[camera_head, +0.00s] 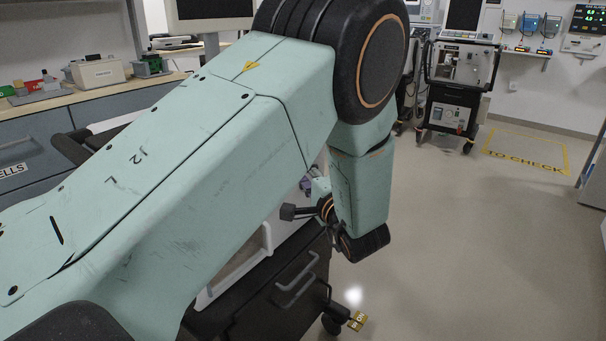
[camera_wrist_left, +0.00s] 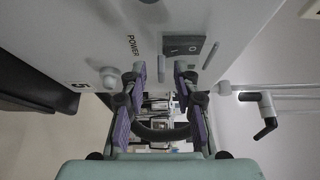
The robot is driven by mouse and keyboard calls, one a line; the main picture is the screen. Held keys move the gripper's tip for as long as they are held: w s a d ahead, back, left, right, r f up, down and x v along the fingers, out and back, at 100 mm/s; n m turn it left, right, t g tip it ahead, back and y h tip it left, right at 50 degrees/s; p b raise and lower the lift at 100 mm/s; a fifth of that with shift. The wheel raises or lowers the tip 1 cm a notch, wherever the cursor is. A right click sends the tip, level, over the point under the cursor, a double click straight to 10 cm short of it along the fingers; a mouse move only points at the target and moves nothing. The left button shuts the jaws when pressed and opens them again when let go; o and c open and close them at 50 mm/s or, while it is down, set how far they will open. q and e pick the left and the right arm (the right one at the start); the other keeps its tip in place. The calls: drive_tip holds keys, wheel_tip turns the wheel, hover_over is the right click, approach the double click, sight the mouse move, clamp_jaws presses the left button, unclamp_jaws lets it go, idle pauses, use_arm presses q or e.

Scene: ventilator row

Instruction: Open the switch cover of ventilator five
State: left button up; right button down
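My left arm comes in from the left and covers much of the head view. My left gripper (camera_wrist_left: 160,85) is open, with purple finger pads, at a white ventilator panel marked "5" and "POWER" (camera_wrist_left: 115,35). A dark grey switch piece (camera_wrist_left: 183,46) with a light mark sits beside the POWER label, close beyond the right finger's tip. I cannot tell whether this is the bare switch or its cover. In the head view the ventilator (camera_head: 267,240) is mostly hidden behind my arm. My right gripper is not in view.
A pale round knob (camera_wrist_left: 109,76) stands out near the left finger. A black lever (camera_wrist_left: 265,117) juts out at the right. A dark cart (camera_head: 285,295) carries the ventilator. Another ventilator (camera_head: 458,85) stands at the back. The floor at right is clear.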

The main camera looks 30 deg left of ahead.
use_arm(q)
drive_tip(key=shift+d+r, duration=0.15)
drive_tip(key=shift+c, duration=0.3)
clamp_jaws()
wheel_tip(320, 180, up, 9)
drive_tip(key=d+n+g+h+p, duration=0.2)
drive_tip(key=n+h+p, duration=0.3)
drive_tip(key=h+p, duration=0.9)
drive_tip(key=shift+r+n+g+h+p, duration=0.25)
drive_tip(key=shift+g+p, duration=0.65)
drive_tip(key=shift+p, duration=6.3)
drive_tip(key=shift+s+a+n+h, duration=0.1)
drive_tip(key=shift+n+h, duration=0.15)
